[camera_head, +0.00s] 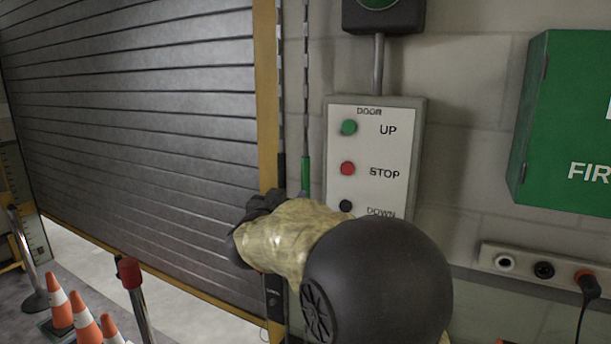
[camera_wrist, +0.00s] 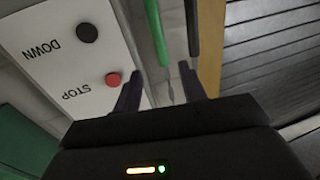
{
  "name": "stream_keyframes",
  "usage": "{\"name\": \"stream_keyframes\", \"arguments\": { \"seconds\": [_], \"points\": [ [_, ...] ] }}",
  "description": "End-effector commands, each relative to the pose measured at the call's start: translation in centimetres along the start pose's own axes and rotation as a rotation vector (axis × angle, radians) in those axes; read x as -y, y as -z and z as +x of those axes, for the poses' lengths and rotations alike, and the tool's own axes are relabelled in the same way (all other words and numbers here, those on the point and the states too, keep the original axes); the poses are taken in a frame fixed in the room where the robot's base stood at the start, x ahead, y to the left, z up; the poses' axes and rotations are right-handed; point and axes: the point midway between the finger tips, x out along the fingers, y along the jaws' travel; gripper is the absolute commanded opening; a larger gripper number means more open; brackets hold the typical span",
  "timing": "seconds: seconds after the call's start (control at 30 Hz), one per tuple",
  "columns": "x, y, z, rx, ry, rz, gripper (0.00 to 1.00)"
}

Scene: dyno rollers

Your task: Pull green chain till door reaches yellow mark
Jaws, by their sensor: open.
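The green chain hangs beside the door post, with a green sleeve (camera_head: 305,174) on it. In the wrist view the green sleeve (camera_wrist: 156,32) ends just beyond my fingertips, and a thin length runs on between the fingers. My gripper (camera_wrist: 159,82) is open, with the fingers apart on either side of it; I see no grip on it. In the head view my arm hides most of the gripper. The grey roller door (camera_head: 140,120) stands slightly raised, with a bright gap under its lower edge. A marked scale (camera_head: 22,205) stands at the far left; I cannot make out a yellow mark.
A second chain with a black sleeve (camera_head: 281,170) hangs close left of the green one. A door control box (camera_head: 410,150) with UP, STOP and DOWN buttons is right of the chains. Traffic cones (camera_head: 85,325) and a red-topped post (camera_head: 131,272) stand at lower left.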

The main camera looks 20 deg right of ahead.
Motion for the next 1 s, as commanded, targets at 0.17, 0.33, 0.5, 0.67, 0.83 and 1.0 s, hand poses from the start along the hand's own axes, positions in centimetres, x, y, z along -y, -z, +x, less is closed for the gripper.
{"name": "stream_keyframes", "arguments": {
  "seconds": [0.17,0.33,0.5,0.67,0.83,1.0],
  "points": [
    [-0.1,0.2,3.3,0.002,-0.005,-0.001,0.42],
    [-0.2,0.2,6.3,0.002,-0.004,-0.002,0.42],
    [-0.1,0.2,9.3,0.002,-0.003,-0.001,0.42],
    [-0.1,0.2,12.1,0.002,-0.002,-0.001,0.42],
    [-0.1,0.2,14.2,0.001,-0.001,0.0,0.42],
    [0.0,0.0,15.0,0.0,0.0,0.001,0.42]
  ]
}}
